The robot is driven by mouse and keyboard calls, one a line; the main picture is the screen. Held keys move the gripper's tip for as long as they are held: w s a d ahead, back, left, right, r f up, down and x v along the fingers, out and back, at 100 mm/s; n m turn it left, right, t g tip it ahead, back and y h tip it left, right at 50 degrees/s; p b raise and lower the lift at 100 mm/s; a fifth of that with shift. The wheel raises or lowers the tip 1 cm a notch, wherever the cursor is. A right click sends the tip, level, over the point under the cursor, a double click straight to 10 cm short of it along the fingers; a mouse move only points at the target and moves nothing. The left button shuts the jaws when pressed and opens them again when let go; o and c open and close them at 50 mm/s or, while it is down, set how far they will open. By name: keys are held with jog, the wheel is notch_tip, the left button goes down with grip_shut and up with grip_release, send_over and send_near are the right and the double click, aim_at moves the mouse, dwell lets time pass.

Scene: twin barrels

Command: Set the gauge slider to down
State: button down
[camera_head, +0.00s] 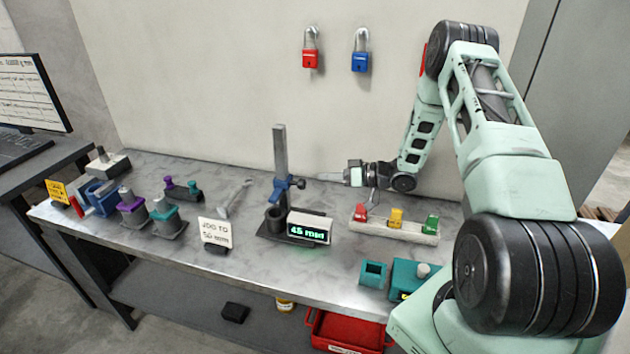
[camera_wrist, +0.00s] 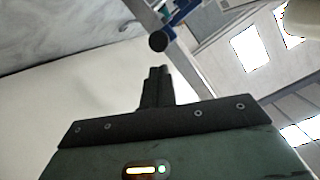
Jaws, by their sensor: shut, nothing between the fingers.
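The gauge is a grey upright post (camera_head: 280,150) on a dark base, in the middle of the bench. Its blue slider (camera_head: 283,188) sits partway up the post, with a dark knob (camera_head: 300,183) on its right side. A display (camera_head: 309,227) beside the base reads what looks like 45 mm in green. My gripper (camera_head: 322,177) is shut and empty, pointing left, just right of the knob at about its height. In the wrist view my fingertips (camera_wrist: 159,72) lie close to the black knob (camera_wrist: 158,41), seemingly apart from it; part of the blue slider (camera_wrist: 183,10) shows beyond.
A white card (camera_head: 215,232) stands left of the gauge. A wrench (camera_head: 235,198) and purple and teal fixtures are farther left. A white block with coloured switches (camera_head: 396,222) lies below my forearm. Red and blue padlocks (camera_head: 360,60) hang on the wall.

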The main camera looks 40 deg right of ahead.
jog(key=b+v, duration=0.3)
jog(key=v, duration=0.9)
jog(key=shift+r, duration=0.15)
jog(key=shift+d, duration=0.15)
